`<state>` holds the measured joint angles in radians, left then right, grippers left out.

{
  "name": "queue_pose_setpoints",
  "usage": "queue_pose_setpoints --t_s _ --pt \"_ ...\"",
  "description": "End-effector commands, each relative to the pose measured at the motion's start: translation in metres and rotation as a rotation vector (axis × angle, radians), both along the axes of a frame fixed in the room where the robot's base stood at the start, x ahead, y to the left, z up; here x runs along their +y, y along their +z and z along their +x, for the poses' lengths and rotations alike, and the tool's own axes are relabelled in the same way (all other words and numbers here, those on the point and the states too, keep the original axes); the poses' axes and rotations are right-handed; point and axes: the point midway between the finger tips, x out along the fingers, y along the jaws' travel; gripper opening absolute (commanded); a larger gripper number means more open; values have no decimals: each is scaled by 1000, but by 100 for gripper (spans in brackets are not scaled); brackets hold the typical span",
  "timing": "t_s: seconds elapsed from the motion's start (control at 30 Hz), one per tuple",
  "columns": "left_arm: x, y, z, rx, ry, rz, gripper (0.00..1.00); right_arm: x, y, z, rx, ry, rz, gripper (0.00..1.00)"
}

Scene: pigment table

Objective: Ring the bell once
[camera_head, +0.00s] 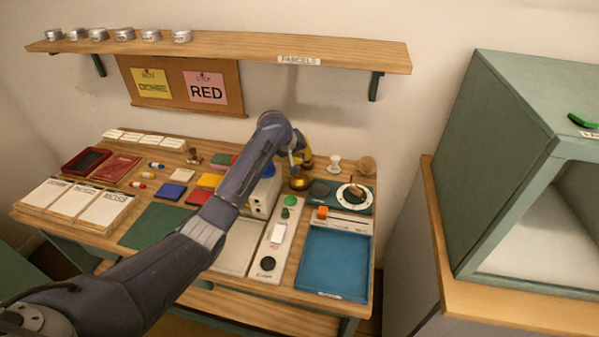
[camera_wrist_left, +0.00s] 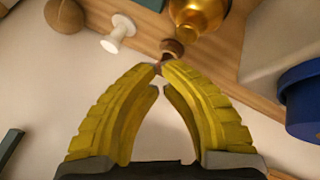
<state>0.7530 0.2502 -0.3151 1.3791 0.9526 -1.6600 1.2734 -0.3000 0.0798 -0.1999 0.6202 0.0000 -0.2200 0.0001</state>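The brass bell (camera_head: 299,183) stands near the back of the table. It also shows at the top of the left wrist view (camera_wrist_left: 203,14), with its brown knob (camera_wrist_left: 172,48) toward my fingers. My left gripper (camera_head: 301,160) is just above the bell, its arm reaching across the table from the lower left. In the left wrist view its yellow fingers (camera_wrist_left: 159,69) come together at the tips, close to the knob. A small reddish bit shows at the tips; I cannot tell whether they touch the knob. My right gripper is out of view.
A white knob-shaped piece (camera_head: 335,163) and a brown rounded object (camera_head: 367,166) stand right of the bell. The shelf (camera_head: 230,45) hangs above the back; a green cabinet (camera_head: 500,170) stands at right.

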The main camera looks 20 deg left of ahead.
Motion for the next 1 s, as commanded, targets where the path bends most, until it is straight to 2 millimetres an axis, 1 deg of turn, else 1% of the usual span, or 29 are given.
queue_pose_setpoints --t_s 0.1,0.3,0.7,0.73,0.8,1.0 --pt "0 -10 0 2 1 0 0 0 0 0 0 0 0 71" --pt "-1 -18 0 0 -1 -1 0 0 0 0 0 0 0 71" --pt "-1 -20 0 0 0 0 0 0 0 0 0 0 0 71" --pt "-1 -20 0 0 0 0 5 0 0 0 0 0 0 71" --pt "-1 -20 0 0 0 0 0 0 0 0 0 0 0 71" --pt "-1 -20 0 0 0 0 0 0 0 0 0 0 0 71"
